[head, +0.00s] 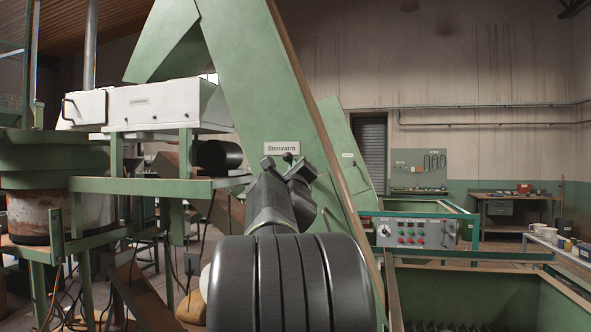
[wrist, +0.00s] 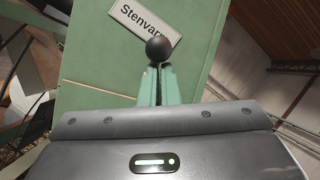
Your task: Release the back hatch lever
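The lever shows in the wrist view as a black ball knob (wrist: 158,48) just below the white "Stenvarm" label on a green panel. In the head view the knob (head: 288,157) shows just above my gripper (head: 287,172), close in front of the green chute (head: 240,80).
A white box (head: 160,104) on a green frame stands left of the chute. A control panel (head: 415,232) with several buttons is on the right, above a green hopper (head: 470,290). Another small knob (head: 325,211) shows right of my arm. Cables hang at lower left.

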